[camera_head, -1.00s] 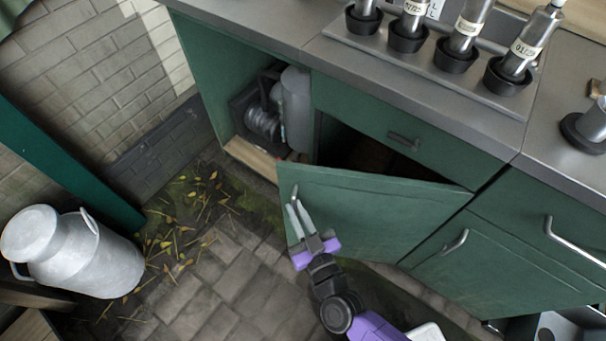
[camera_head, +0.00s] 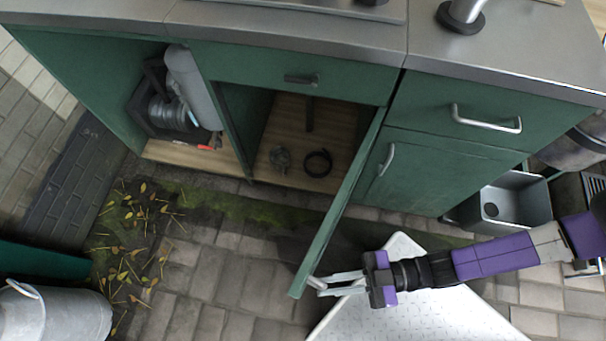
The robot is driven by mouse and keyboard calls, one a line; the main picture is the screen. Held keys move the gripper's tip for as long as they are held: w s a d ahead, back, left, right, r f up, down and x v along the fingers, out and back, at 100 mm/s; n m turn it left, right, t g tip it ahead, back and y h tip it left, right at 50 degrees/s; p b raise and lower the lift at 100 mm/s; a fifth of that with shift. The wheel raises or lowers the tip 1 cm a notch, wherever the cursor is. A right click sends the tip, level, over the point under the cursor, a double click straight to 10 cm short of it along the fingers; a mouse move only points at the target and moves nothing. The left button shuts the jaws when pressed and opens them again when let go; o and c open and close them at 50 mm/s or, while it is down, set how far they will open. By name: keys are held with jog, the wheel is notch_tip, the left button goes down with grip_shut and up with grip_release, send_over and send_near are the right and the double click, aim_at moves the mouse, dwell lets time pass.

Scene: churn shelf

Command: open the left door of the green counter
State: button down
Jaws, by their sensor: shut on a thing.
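The left door (camera_head: 339,208) of the green counter (camera_head: 295,60) is swung wide open and stands out from the front, seen nearly edge-on. Behind it the left cupboard (camera_head: 295,135) is exposed, with a wooden floor, a coiled black ring (camera_head: 318,162) and a small dark grey part (camera_head: 280,158). My gripper (camera_head: 335,283) is at the door's outer end, on its right side, with its fingers shut on the door's handle, which is mostly hidden by the fingers.
A white tread-plate surface (camera_head: 420,310) lies below my arm. The right door (camera_head: 430,175) is shut. A metal sink-like bin (camera_head: 512,205) stands at right. A milk churn (camera_head: 55,315) stands at lower left. Paved floor (camera_head: 215,270) left of the door is clear.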

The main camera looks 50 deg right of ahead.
jog(key=shift+s+d+n+g+y, duration=0.3)
jog(key=shift+s+d+g, duration=0.15)
jog(key=shift+s, duration=0.35)
jog(key=shift+s+d+n+g+y, duration=0.2)
jog(key=shift+s+d+g+y, duration=0.15)
jog(key=shift+s, duration=0.45)
jog(key=c, duration=1.5)
grip_release()
jog(key=v, duration=0.8)
